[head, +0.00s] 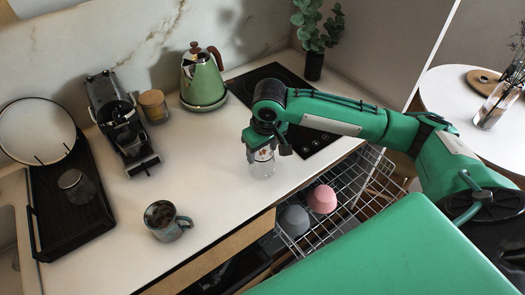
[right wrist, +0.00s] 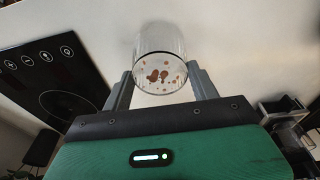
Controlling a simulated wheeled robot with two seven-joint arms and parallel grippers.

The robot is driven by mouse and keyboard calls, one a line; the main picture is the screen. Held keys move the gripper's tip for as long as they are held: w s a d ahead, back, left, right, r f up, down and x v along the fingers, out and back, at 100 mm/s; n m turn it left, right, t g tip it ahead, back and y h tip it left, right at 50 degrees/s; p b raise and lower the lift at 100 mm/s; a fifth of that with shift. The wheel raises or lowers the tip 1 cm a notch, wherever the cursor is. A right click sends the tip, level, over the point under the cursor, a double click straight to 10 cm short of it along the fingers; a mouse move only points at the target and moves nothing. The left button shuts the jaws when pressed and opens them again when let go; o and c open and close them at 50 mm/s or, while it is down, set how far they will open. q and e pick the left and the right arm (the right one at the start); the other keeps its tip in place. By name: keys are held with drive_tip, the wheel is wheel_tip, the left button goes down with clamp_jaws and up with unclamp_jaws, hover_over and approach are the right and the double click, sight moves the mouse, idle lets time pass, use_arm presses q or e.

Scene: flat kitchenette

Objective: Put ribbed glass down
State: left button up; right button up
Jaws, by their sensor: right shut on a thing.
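The ribbed glass (head: 262,165) is a clear tumbler at the counter's front edge, beside the open dishwasher rack. My right gripper (head: 265,147) comes down from above and is shut on its upper part. In the right wrist view the glass (right wrist: 160,62) sits between the two fingers of my right gripper (right wrist: 163,88), with brown spots showing on it. I cannot tell whether its base touches the counter. My left gripper is not in view.
A pulled-out dish rack (head: 345,195) holds a pink bowl (head: 322,198) and a grey bowl (head: 294,220). A mug (head: 165,220), green kettle (head: 203,80), coffee machine (head: 120,122) and black tray (head: 70,205) stand on the counter (head: 210,150). A black hob (head: 315,138) lies behind the glass.

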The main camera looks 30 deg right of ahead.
drive_tip(key=shift+f, duration=0.7)
drive_tip(key=o, duration=1.1)
drive_tip(key=shift+f, duration=0.1)
drive_tip(key=r, duration=0.4)
drive_tip(key=s+r+b, duration=0.1)
drive_tip(key=r, duration=0.7)
drive_tip(key=shift+s+r+b, duration=0.1)
drive_tip(key=shift+s+b, duration=0.25)
drive_tip(key=shift+s, duration=0.05)
